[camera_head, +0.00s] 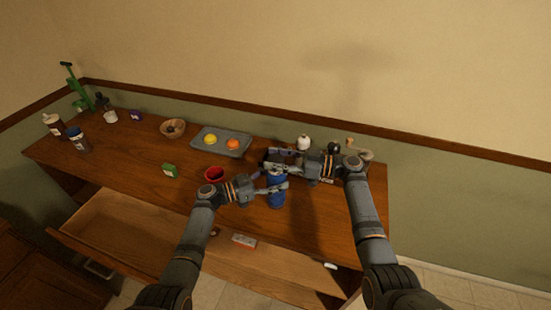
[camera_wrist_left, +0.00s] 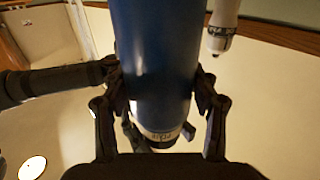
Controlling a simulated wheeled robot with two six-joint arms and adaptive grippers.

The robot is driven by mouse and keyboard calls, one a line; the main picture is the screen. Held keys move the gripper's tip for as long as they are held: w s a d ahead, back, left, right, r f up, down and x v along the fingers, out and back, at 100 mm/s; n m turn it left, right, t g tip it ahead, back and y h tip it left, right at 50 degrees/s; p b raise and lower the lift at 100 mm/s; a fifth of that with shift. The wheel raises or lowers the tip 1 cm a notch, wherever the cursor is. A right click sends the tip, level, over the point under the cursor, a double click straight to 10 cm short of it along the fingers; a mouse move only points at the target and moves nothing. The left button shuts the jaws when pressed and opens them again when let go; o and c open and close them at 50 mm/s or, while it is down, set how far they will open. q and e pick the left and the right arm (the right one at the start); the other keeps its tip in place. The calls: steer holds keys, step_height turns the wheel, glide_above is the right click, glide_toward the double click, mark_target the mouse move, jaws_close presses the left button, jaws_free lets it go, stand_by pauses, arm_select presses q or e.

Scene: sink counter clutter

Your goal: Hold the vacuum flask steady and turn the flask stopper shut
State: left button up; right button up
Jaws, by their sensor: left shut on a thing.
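The blue vacuum flask (camera_head: 277,201) stands upright near the front edge of the counter. My left gripper (camera_head: 272,187) is shut around its body from the left. In the left wrist view the blue body of the flask (camera_wrist_left: 153,60) sits between both fingers, with a pale metallic band and a dark end at the bottom of the picture. My right gripper (camera_head: 275,162) reaches in from the right at the top of the flask. The stopper is hidden or too small to make out in the head view, and I cannot tell whether the right fingers touch it.
Behind are a grey tray (camera_head: 232,136) with yellow and orange fruit, a wooden bowl (camera_head: 173,134) and a white bottle (camera_head: 303,143). An open drawer (camera_head: 130,232) lies below the front edge.

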steer(key=o, duration=0.3)
steer(key=shift+o, duration=0.2)
steer(key=s+d, duration=0.2)
steer(key=d, duration=1)
steer(key=shift+s, duration=0.15)
arm_select(q)
steer(key=o, duration=1.7)
steer(key=shift+c, duration=0.2)
arm_select(e)
steer(key=shift+a, duration=0.1)
